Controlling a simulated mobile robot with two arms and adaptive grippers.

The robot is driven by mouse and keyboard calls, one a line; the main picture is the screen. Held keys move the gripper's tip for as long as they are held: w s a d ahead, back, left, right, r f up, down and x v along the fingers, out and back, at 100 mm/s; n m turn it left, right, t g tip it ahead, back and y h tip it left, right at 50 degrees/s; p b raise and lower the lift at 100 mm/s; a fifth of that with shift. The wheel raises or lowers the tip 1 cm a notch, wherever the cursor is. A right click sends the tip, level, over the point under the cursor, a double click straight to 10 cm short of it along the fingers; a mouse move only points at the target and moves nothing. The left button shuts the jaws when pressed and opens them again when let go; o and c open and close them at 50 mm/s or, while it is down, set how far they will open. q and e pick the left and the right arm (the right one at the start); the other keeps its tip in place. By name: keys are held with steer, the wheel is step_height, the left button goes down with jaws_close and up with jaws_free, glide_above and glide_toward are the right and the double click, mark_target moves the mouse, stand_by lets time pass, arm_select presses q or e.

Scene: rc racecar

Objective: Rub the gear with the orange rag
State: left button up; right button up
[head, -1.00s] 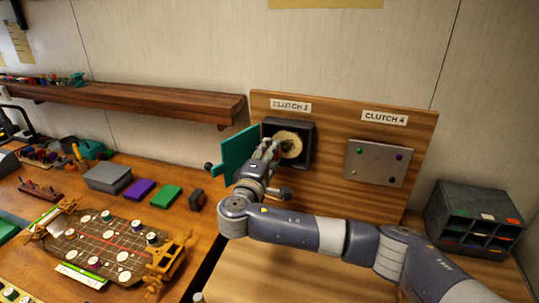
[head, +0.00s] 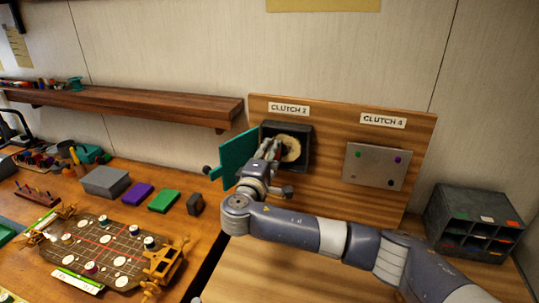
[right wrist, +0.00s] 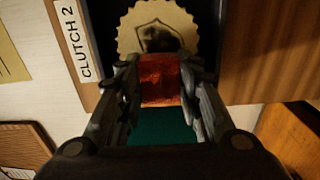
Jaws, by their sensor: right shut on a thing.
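The gear (head: 291,146) is a pale tan toothed disc inside a dark open box (head: 305,165) under the CLUTCH 2 label. In the right wrist view the gear (right wrist: 132,38) carries a dark smudge and a shield-shaped outline. My right gripper (head: 272,149) is at the box opening, in front of the gear's left side. In the right wrist view its fingers are shut on the orange rag (right wrist: 160,80), which looks red-orange here. The rag overlaps the gear's lower part in that view; I cannot tell whether they touch. My left gripper is not in view.
A teal door (head: 236,158) stands open left of the box. A metal plate (head: 376,165) labelled CLUTCH 4 is to the right on the wooden panel (head: 340,120). A grey organizer (head: 476,222) stands far right.

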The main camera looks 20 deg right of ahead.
mark_target(297, 151)
steer(key=shift+s+d+p, duration=0.5)
steer(key=shift+s+d, duration=0.35)
steer(key=shift+d, duration=0.3)
steer(key=shift+s+d, duration=0.1)
steer(key=shift+d, duration=0.05)
steer(key=shift+d, duration=0.1)
steer(key=shift+s+d+p, duration=0.2)
steer(key=shift+s+d, duration=0.2)
steer(key=shift+d, duration=0.25)
steer(key=shift+s+d+p, duration=0.2)
steer(key=shift+s+d, duration=0.2)
steer(key=shift+d, duration=0.2)
steer(key=shift+w+a+b, duration=0.35)
steer(key=shift+w+a, duration=0.15)
steer(key=shift+a, duration=0.25)
steer(key=shift+w+a+b, duration=0.3)
steer(key=shift+w+a, duration=0.2)
steer(key=shift+a, duration=0.25)
steer(key=shift+w+a+b, duration=0.25)
steer(key=shift+a+b, duration=0.05)
steer(key=shift+a, duration=0.1)
steer(key=shift+w+a+r, duration=0.15)
steer(key=shift+w+a, duration=0.45)
steer(key=shift+a, duration=0.3)
steer(key=shift+d, duration=0.1)
